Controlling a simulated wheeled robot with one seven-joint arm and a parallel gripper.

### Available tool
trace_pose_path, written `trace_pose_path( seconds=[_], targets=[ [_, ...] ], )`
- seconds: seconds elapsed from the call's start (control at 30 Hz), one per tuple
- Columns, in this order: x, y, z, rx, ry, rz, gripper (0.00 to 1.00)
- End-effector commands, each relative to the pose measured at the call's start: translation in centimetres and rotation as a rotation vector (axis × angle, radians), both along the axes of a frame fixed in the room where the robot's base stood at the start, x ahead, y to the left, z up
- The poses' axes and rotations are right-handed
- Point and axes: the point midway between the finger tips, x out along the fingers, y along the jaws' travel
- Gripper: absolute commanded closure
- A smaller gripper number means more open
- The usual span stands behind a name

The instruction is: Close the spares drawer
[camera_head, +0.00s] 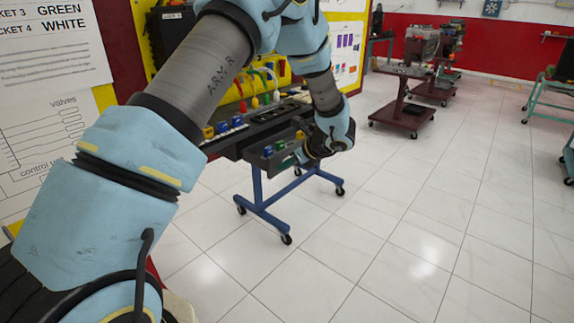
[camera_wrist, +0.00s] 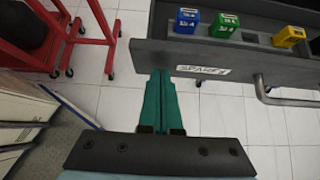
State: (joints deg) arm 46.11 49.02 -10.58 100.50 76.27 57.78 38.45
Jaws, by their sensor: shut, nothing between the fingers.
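The spares drawer is a dark grey tray that stands open under a dark bench, seen in the head view (camera_head: 256,155). In the wrist view its front (camera_wrist: 240,72) spans the upper right, with a white "SPARES" label (camera_wrist: 203,70) and a metal bar handle (camera_wrist: 285,97) at right. Blue (camera_wrist: 187,20), green (camera_wrist: 224,25) and yellow (camera_wrist: 289,36) blocks sit inside. My gripper (camera_wrist: 161,74) has its teal fingers together and empty, pointing at the front left of the label. I cannot tell whether the tips touch it. In the head view my arm partly hides the drawer.
The bench stands on a blue wheeled frame (camera_head: 265,210). Red metal stands (camera_wrist: 75,35) are at upper left in the wrist view, with a pale panelled object (camera_wrist: 25,115) below. Tiled floor (camera_head: 400,230) is clear to the right; other trolleys (camera_head: 402,105) stand farther back.

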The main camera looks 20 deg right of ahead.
Motion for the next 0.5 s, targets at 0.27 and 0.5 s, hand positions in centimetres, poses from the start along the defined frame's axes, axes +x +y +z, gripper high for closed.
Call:
trace_pose_path(
  seconds=[0.27,0.5],
  targets=[
    [1.3,0.8,0.0,0.001,-0.002,0.003,1.00],
    [5.3,3.0,-0.1,0.000,-0.003,0.004,1.00]
  ],
)
